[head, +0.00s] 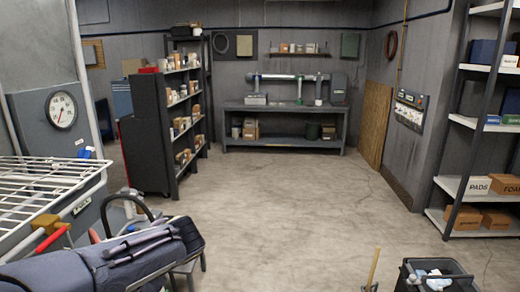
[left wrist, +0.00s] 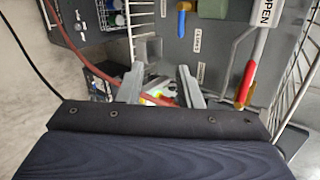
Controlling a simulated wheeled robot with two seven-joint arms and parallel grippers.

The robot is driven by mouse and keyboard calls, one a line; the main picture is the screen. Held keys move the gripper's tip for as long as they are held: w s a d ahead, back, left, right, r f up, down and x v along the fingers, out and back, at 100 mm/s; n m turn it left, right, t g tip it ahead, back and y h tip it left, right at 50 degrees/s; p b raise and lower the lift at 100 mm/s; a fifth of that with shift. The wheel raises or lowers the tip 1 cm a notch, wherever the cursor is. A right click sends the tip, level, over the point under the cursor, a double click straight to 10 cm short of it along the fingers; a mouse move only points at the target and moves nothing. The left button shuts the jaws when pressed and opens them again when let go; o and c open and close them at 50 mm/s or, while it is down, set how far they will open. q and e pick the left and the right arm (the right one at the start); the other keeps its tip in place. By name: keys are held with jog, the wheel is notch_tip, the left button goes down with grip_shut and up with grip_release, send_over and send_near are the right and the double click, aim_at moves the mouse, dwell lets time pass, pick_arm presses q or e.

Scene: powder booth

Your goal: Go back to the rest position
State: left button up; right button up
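My left gripper (left wrist: 162,82) shows in the left wrist view with its two grey fingers spread apart and nothing clearly between them. A red hose (left wrist: 105,75) runs behind the fingers. In the head view my left arm lies across the lower left; its gripper cannot be made out there. My right arm and gripper are in neither view.
A white wire rack (head: 45,185) and a pressure gauge (head: 61,110) stand close at the left. A dark bin (head: 410,280) is at the front right. Dark shelves (head: 155,130), a workbench (head: 270,108) and a right shelf unit (head: 456,185) edge the open floor (head: 300,190).

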pick_arm(q)
jog(key=s+f+h, duration=0.6)
jog(key=s+h, duration=0.2)
jog(key=s, duration=0.2)
jog(key=s+d+n+t+h, duration=0.3)
jog(key=s+d+t+h, duration=0.3)
jog(key=s+d, duration=0.2)
jog(key=shift+s+d+r, duration=0.2)
jog(key=shift+d+r, duration=0.05)
jog(key=shift+d, duration=0.35)
